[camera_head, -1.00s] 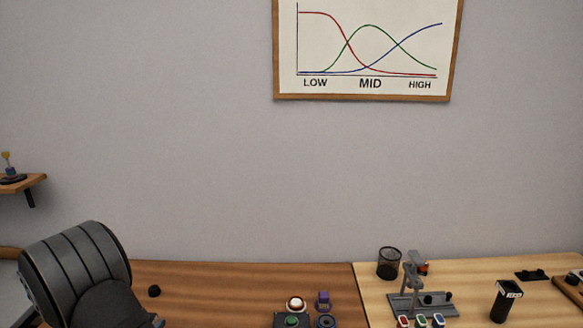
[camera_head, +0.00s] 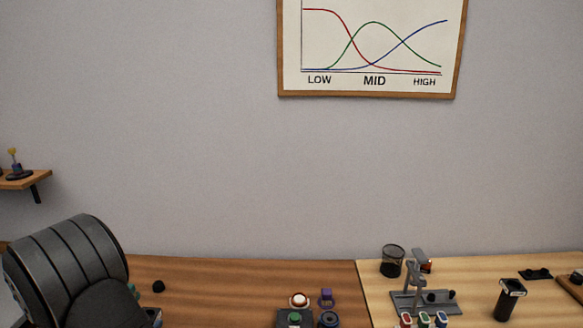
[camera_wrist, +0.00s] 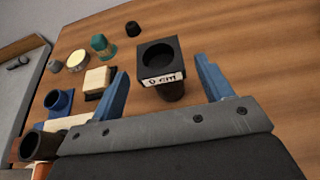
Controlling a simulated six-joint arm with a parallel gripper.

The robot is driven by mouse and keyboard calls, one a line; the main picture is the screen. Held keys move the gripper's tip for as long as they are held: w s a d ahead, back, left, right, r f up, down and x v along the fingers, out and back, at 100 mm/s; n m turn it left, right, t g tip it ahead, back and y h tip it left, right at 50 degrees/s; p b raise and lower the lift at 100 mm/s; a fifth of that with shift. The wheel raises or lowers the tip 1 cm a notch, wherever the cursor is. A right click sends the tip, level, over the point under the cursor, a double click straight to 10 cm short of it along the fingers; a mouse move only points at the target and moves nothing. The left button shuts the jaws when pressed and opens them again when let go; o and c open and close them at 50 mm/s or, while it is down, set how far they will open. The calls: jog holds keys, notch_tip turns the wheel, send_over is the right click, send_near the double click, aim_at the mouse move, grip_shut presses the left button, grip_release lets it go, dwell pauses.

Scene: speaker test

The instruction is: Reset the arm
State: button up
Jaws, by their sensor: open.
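My gripper (camera_wrist: 163,66) shows in the wrist view with its two blue fingers spread apart. A black block with a round recess and a "0 cm" label (camera_wrist: 160,78) stands between and just beyond the fingers. I cannot tell whether either finger touches it. A darker round part shows below the block. In the head view, my dark grey arm fills the lower left corner, and my gripper cannot be made out there.
In the wrist view, a green piece (camera_wrist: 102,46), a cream block (camera_wrist: 97,80), a blue holder (camera_wrist: 59,101) and a dark cup (camera_wrist: 42,146) crowd the left. Bare wood lies to the right. In the head view, a grey stand (camera_head: 426,302) and mesh cup (camera_head: 392,261) stand right.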

jog(key=x, duration=0.5)
jog(key=shift+s+f, duration=0.1)
notch_tip(320, 180, up, 4)
jog(key=shift+r, duration=0.25)
jog(key=w+d+r, duration=0.2)
jog(key=d+r, duration=0.5)
jog(key=d, duration=0.5)
notch_tip(320, 180, up, 11)
jog(key=w+d+m+h, duration=0.2)
jog(key=w+d, duration=0.2)
jog(key=d, duration=0.4)
jog(key=w+d+m+g+h, duration=0.1)
jog(key=w+d+m+h, duration=0.1)
jog(key=w+d, duration=0.3)
jog(key=shift+w+d+h, duration=0.3)
jog(key=shift+d+h, duration=0.1)
jog(key=shift+d, duration=1.65)
jog(key=shift+o, duration=0.5)
